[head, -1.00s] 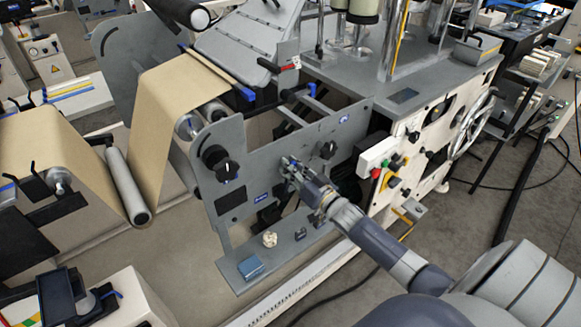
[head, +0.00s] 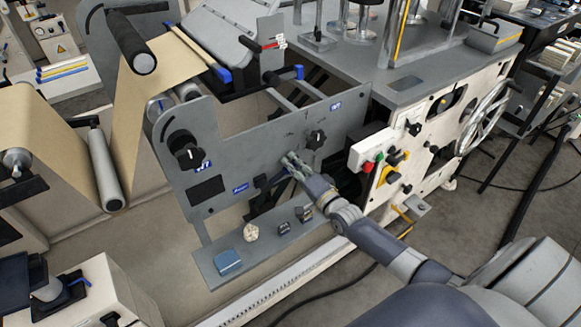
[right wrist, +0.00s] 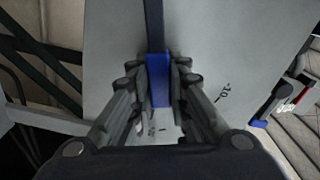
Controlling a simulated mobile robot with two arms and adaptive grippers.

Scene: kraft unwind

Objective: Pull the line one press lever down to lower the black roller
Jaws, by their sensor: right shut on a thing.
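The press lever's dark arm (right wrist: 154,25) comes down from the top of the right wrist view and ends in a blue grip (right wrist: 158,85). My right gripper (right wrist: 159,95) is shut around this grip, with a finger on each side. In the head view my right gripper (head: 292,162) is at the grey side panel (head: 225,165), left of and below a black knob (head: 316,139); it mostly hides the lever there. The black roller (head: 131,42) stands out at upper left, beside the brown paper web (head: 150,85). My left gripper is not in view.
A larger black knob (head: 187,152) sits on the panel's left part. A blue box (head: 228,262) and a pale crumpled lump (head: 251,232) lie on the ledge below. A control box with coloured buttons (head: 372,158) is right of my gripper.

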